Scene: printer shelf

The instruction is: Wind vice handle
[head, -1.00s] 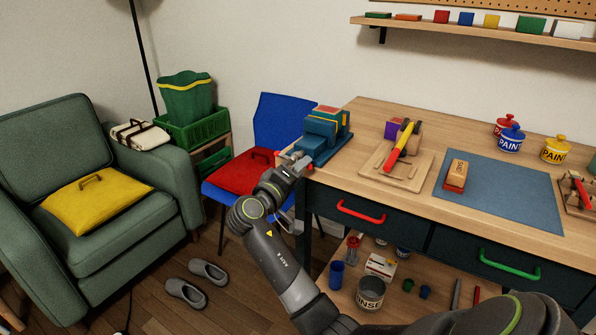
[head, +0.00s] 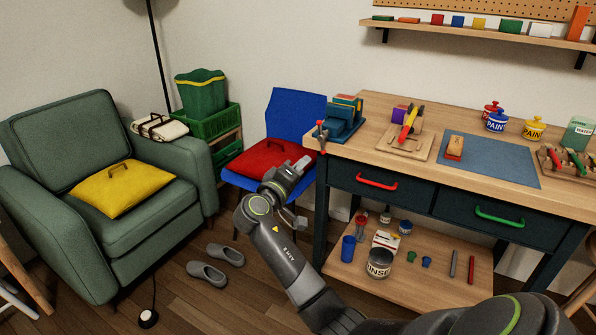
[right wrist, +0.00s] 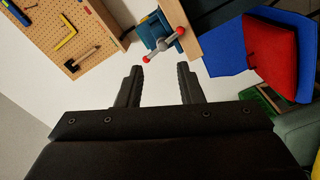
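The blue vice (head: 345,122) is at the left front corner of the workbench and holds coloured blocks. Its grey bar handle (head: 321,137) with red ends hangs at the vice's front, close to upright. In the right wrist view the vice (right wrist: 153,30) is at the top and the handle (right wrist: 165,44) lies slanted, with both red ends showing. My right gripper (head: 299,186) is below and in front of the handle, apart from it. In the wrist view its two fingers (right wrist: 160,86) are spread with nothing between them. My left gripper is not in view.
The blue chair (head: 292,118) with a red cushion (head: 268,157) stands close behind my right gripper. The workbench (head: 375,150) has drawers with red and green handles, and a low shelf (head: 425,285) with cans. A green armchair (head: 150,215) is at left.

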